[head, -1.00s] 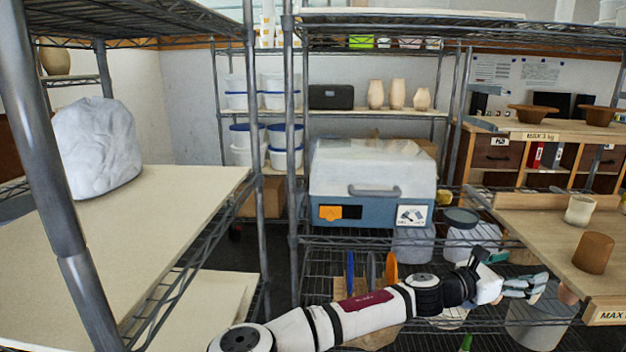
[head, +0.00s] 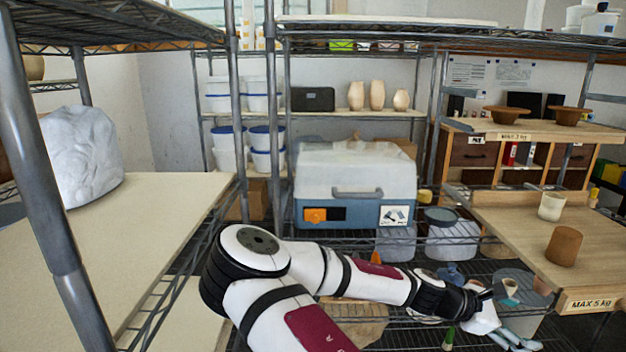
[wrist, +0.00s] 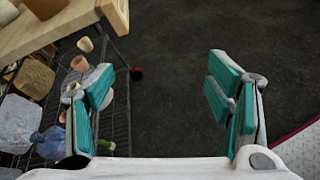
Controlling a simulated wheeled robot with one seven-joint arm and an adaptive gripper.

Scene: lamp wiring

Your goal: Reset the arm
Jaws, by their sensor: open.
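My gripper (wrist: 160,105) is open and empty in the wrist view. Its two teal-padded fingers stand wide apart over dark floor. In the head view my gripper (head: 518,318) is at the lower right, at the end of my white arm, in front of the wire shelf and below the edge of the wooden table. Its fingers are small there. My arm reaches across the lower middle of the view with its elbow raised at the left.
A wooden table (head: 510,222) at the right bears a brown cup (head: 564,246) and a cream cup (head: 551,206). A blue and white box (head: 355,190) stands behind my arm. A shelf board (head: 150,230) and metal post (head: 45,170) flank the left. Open floor (wrist: 180,60) lies below my gripper.

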